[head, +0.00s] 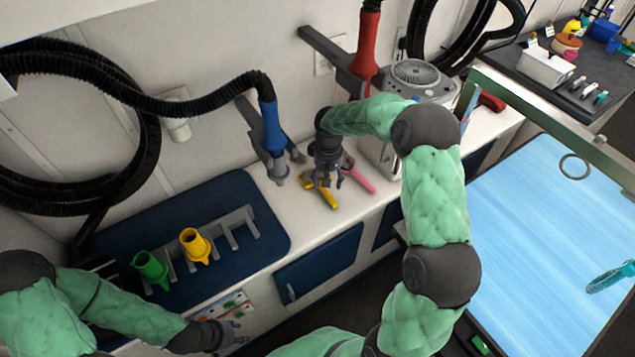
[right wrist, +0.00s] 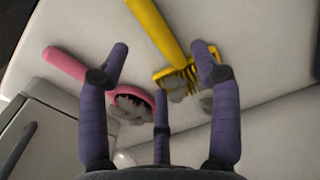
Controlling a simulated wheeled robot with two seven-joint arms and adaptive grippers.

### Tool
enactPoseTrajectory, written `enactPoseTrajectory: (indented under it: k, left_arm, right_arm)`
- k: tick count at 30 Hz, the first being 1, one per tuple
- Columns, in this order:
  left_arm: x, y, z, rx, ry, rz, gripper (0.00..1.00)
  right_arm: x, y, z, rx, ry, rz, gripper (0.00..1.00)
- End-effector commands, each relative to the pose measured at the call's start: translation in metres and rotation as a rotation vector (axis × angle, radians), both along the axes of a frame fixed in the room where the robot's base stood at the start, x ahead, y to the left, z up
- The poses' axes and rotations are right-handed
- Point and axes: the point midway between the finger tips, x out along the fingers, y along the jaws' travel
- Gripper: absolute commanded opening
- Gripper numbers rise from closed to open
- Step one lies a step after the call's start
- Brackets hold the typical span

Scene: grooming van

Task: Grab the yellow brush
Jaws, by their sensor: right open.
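The yellow brush (head: 329,198) lies on the white counter beneath my right gripper (head: 328,178), partly hidden by it. In the right wrist view, its yellow handle (right wrist: 154,28) runs up and its bristle head sits partly behind the right-hand finger. A pink brush (head: 361,181) lies beside it; it also shows in the right wrist view (right wrist: 66,64), with its head behind the left-hand finger. My right gripper's fingers (right wrist: 160,65) are spread open with nothing held. My left gripper (head: 228,333) is low at the counter's front, too small to judge its fingers.
A blue-handled dryer nozzle (head: 272,128) and a red one (head: 366,50) hang at the wall. A grey fan-topped machine (head: 415,85) stands right of the brushes. A blue grooming table (head: 540,230) is at right.

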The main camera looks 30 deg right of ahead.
Motion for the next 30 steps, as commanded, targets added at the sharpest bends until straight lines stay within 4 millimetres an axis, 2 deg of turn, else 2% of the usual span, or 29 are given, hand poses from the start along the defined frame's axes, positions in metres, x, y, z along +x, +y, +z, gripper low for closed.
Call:
enactPoseTrajectory:
  k: [5,15,22,23,27,29,30]
  left_arm:
    - [0.0,0.0,-0.004,0.0,0.0,0.0,0.4]
    - [0.0,0.0,-0.018,0.0,-0.001,0.0,0.4]
    - [0.0,0.0,-0.018,0.0,-0.001,0.0,0.4]
    - [0.0,0.0,-0.018,0.0,-0.001,0.0,0.4]
    - [0.0,0.0,-0.018,0.0,-0.001,0.0,0.4]
    - [0.0,0.0,-0.018,0.0,-0.001,0.0,0.4]
    - [0.0,0.0,-0.018,0.0,-0.001,0.0,0.4]
  right_arm:
    - [0.0,0.0,-0.011,0.0,0.001,-0.001,0.64]
    - [0.0,0.0,-0.055,-0.001,-0.001,-0.001,0.64]
    - [0.0,0.0,-0.056,-0.001,-0.002,-0.001,0.64]
    - [0.0,0.0,-0.056,-0.001,-0.002,-0.001,0.61]
    - [0.0,0.0,-0.056,-0.001,-0.001,-0.001,0.21]
    - [0.0,0.0,-0.056,-0.001,-0.001,-0.001,0.04]
    - [0.0,0.0,-0.056,0.0,-0.001,-0.001,0.01]
